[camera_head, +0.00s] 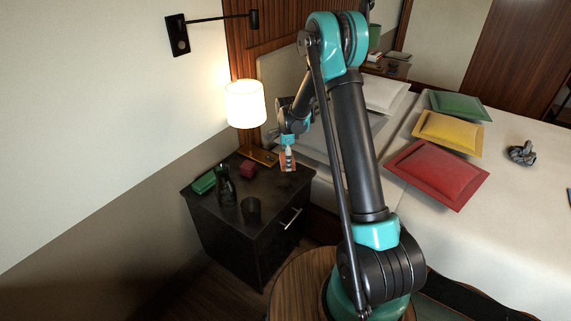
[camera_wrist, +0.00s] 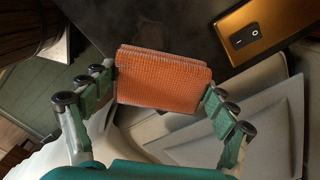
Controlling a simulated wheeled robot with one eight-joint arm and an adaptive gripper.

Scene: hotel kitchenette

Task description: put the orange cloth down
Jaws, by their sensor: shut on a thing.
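The orange cloth (camera_wrist: 162,82) is a folded, textured rectangle between the two fingers of my gripper (camera_wrist: 160,92) in the wrist view. The fingertips press on its left and right ends. In the head view my gripper (camera_head: 288,160) is at the right side of the black nightstand (camera_head: 232,238), with the orange cloth (camera_head: 288,168) showing as a small patch at its tip. It looks to be above or near the nightstand's right edge; I cannot tell whether the cloth touches the top.
On the nightstand are a lit lamp (camera_head: 246,104) with a gold base, a green box (camera_head: 204,182), a dark red box (camera_head: 248,169), a dark bottle (camera_head: 225,186) and a dark cup (camera_head: 251,210). The bed (camera_head: 470,220) with several cushions lies to the right.

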